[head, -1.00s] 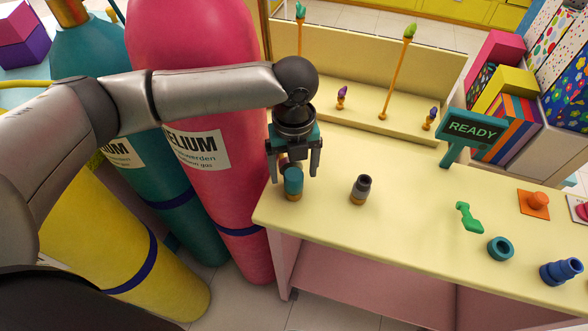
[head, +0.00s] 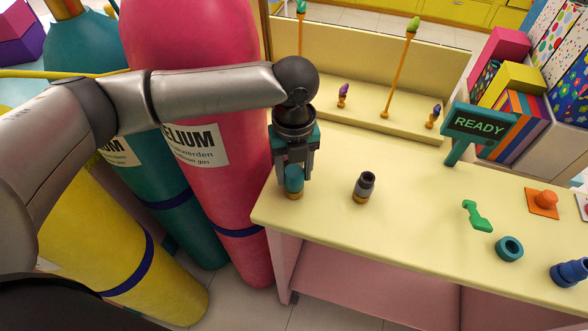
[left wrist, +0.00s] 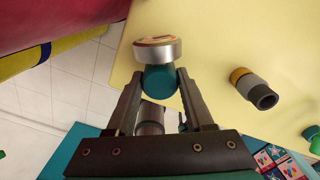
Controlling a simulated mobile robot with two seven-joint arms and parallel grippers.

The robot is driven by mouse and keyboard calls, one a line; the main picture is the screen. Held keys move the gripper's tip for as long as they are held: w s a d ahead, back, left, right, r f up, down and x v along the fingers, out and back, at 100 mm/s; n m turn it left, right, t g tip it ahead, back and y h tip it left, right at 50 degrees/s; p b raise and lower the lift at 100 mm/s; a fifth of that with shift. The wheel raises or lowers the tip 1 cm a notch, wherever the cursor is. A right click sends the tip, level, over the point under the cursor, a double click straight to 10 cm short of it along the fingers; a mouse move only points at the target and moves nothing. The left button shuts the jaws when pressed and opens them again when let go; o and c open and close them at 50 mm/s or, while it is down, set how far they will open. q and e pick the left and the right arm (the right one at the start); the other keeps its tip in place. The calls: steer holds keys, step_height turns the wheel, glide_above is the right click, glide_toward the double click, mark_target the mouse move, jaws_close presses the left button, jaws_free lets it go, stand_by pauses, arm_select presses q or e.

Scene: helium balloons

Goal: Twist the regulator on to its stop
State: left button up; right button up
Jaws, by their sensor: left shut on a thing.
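The regulator (head: 294,184) looks like a teal body with a brass-coloured base, upright at the left end of the pale yellow table (head: 420,230). In the left wrist view, the teal body (left wrist: 159,83) has a round silver gauge (left wrist: 157,48) with a coloured face at its far side. My left gripper (head: 293,177) comes down over it from above, with one finger on each side, shut on the teal body. A grey cylinder shows between the fingers, nearer the wrist camera. The fingers hide part of the regulator. My right gripper is not in view.
A grey fitting with a brass base (head: 364,188) stands close to the right. A pink gas cylinder (head: 200,80) stands close on the left.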

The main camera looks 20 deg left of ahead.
arm_select(q)
jaws_close()
steer(key=shift+r+m+p, duration=0.15)
steer(key=shift+m+p, duration=0.7)
steer(key=shift+m, duration=0.75)
steer(key=shift+m+p, duration=0.7)
steer(key=shift+m, duration=0.9)
